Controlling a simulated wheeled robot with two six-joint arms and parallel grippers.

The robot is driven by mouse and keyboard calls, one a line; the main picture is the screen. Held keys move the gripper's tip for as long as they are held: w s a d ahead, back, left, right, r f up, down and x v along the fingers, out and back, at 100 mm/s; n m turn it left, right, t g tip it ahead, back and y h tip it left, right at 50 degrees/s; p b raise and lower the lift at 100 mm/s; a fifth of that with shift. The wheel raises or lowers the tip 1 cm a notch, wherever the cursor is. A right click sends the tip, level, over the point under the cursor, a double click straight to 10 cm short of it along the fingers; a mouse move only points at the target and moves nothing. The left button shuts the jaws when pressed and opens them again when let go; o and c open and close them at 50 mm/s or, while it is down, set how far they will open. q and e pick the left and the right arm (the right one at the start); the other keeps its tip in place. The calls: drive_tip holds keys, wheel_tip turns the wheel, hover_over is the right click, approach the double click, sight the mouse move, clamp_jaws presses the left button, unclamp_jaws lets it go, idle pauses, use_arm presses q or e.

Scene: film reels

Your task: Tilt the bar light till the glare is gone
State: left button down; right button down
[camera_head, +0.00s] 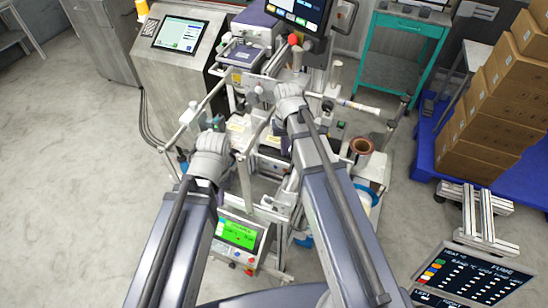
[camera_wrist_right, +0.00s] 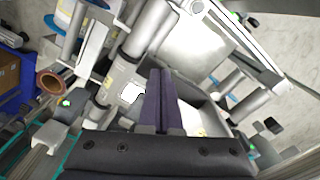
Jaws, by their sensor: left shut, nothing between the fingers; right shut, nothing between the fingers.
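A long pale bar with a dark edge crosses the upper right of the right wrist view (camera_wrist_right: 247,43); it may be the bar light, but I cannot tell for certain. A small bright white patch (camera_wrist_right: 133,92) shows beside my right fingers; I cannot tell whether it is glare or a label. My right gripper (camera_wrist_right: 160,73) is shut and empty, its dark fingers together above the machine. In the head view its wrist is over the machine's middle. My left gripper (camera_head: 213,145) is shut at the machine's left side, its fingertips mostly hidden.
A brown reel (camera_head: 362,146) stands at the machine's right. A green-lit display (camera_head: 238,233) faces up in front, and a dark monitor (camera_head: 300,12) stands behind. A steel cabinet with a screen (camera_head: 180,34) is at left. Boxes (camera_head: 497,105) stand on a blue pallet. Floor at left is clear.

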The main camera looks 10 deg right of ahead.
drive_tip(key=shift+f+b, duration=0.85)
idle(1.1)
drive_tip(key=shift+s+f, duration=0.15)
idle(0.3)
drive_tip(key=shift+w+r+p, duration=0.3)
drive_tip(key=shift+r+p, duration=0.45)
drive_tip(key=shift+r, duration=0.1)
wheel_tip(320, 180, up, 2)
drive_tip(key=shift+s+r+p, duration=0.1)
drive_tip(key=shift+s+p, duration=0.05)
drive_tip(key=shift+p, duration=0.85)
wheel_tip(320, 180, up, 3)
drive_tip(key=p, duration=0.3)
drive_tip(key=shift+r, duration=0.1)
